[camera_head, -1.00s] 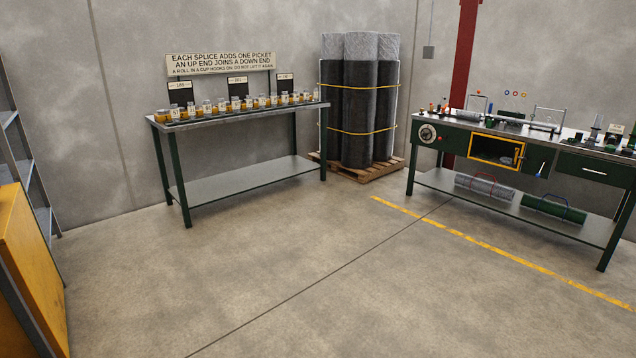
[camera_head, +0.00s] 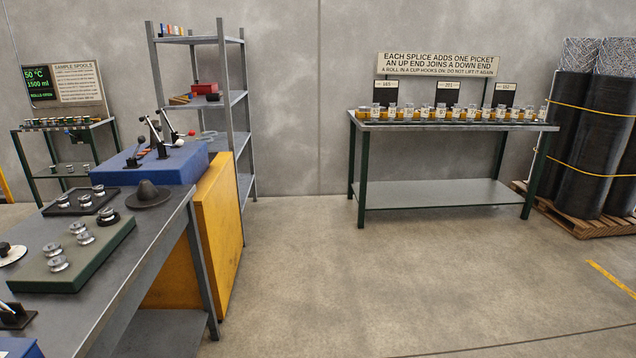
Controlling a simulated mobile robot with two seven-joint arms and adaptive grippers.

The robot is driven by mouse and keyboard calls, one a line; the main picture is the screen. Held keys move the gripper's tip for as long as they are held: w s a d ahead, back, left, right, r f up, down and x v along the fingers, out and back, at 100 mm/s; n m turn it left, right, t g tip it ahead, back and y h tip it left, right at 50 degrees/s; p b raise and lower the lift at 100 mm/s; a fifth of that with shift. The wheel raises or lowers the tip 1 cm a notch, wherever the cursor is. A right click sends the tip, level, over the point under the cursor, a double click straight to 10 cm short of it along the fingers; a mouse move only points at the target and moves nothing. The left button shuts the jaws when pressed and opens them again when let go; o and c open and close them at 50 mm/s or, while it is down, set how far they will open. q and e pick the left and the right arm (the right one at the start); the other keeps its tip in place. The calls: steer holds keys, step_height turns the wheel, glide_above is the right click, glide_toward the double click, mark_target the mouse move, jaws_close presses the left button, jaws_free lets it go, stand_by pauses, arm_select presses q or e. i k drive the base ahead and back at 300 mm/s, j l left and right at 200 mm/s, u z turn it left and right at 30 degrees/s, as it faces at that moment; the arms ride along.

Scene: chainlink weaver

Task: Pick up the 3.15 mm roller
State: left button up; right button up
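Several small silver rollers or spools sit on the grey-topped workbench at the left. Some stand on a green-grey pad (camera_head: 75,256), including one roller (camera_head: 58,263) near its front. Others stand on a dark tray (camera_head: 82,201) behind it, with one roller (camera_head: 106,214) on a round dark base beside the tray. I cannot read any size marks, so I cannot tell which is the 3.15 mm roller. Neither of my grippers is in view.
Metal shelving (camera_head: 228,110) stands behind. A table of jars (camera_head: 455,126) stands at the back wall. The concrete floor (camera_head: 400,280) is clear.

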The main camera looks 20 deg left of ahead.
mark_target(106, 213)
steer(key=i+u, duration=0.45)
steer(key=i, duration=0.8)
steer(key=i+z, duration=0.2)
steer(key=i, duration=0.5)
steer(key=i+j+z, duration=0.1)
steer(key=i+z, duration=0.15)
steer(key=i, duration=0.45)
steer(key=i+u, duration=0.1)
steer(key=u, duration=0.3)
steer(key=i+u, duration=0.1)
steer(key=u, duration=0.35)
steer(key=i+l+u, duration=0.1)
steer(key=u, duration=1.9)
